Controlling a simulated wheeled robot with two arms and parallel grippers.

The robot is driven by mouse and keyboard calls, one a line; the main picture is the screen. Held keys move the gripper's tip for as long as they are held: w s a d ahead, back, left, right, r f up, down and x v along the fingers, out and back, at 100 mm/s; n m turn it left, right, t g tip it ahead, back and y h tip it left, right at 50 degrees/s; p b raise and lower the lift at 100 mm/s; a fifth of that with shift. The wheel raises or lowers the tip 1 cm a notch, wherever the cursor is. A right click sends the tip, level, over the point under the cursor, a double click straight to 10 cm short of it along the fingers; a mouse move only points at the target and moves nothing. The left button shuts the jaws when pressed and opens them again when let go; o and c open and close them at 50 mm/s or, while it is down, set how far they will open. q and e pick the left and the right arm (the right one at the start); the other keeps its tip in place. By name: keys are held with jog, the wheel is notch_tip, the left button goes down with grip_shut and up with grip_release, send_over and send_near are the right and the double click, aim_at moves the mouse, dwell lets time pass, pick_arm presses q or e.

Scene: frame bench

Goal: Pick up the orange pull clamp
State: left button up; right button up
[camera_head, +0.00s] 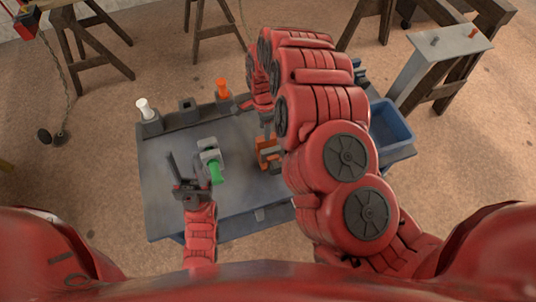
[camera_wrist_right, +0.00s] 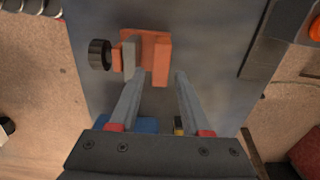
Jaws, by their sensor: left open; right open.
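The orange pull clamp (camera_head: 265,155) lies on the grey bench, partly hidden by my right arm in the head view. In the right wrist view the orange clamp (camera_wrist_right: 162,55) shows a grey bar and a round dark knob on its left. My right gripper (camera_wrist_right: 160,76) is open there, its fingertips just below the clamp's body in the picture; whether they touch it I cannot tell. My left gripper (camera_head: 187,172) is open and empty over the left of the bench, beside a grey clamp with a green handle (camera_head: 215,173).
A dark rail along the bench's (camera_head: 165,215) back holds a white-topped piece (camera_head: 143,107) and an orange-topped piece (camera_head: 222,88). A blue bin (camera_head: 392,128) stands at the right. A small grey side table (camera_head: 437,55) and wooden trestles stand beyond.

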jog(key=shift+d+f, duration=0.15)
jog(key=shift+f, duration=0.6)
notch_tip(320, 180, down, 3)
jog(key=shift+s+r+b, duration=0.1)
jog(key=shift+r+b, duration=0.05)
jog(key=shift+b, duration=0.15)
jog(key=shift+f+p, duration=0.5)
jog(key=shift+p, duration=0.15)
jog(key=f, duration=0.1)
jog(key=f+p, duration=0.1)
jog(key=f, duration=0.1)
jog(key=shift+w+d+f+p, duration=0.1)
jog(key=shift+w+f+p, duration=0.15)
jog(key=shift+p, duration=0.15)
jog(key=shift+f, duration=0.35)
grip_shut()
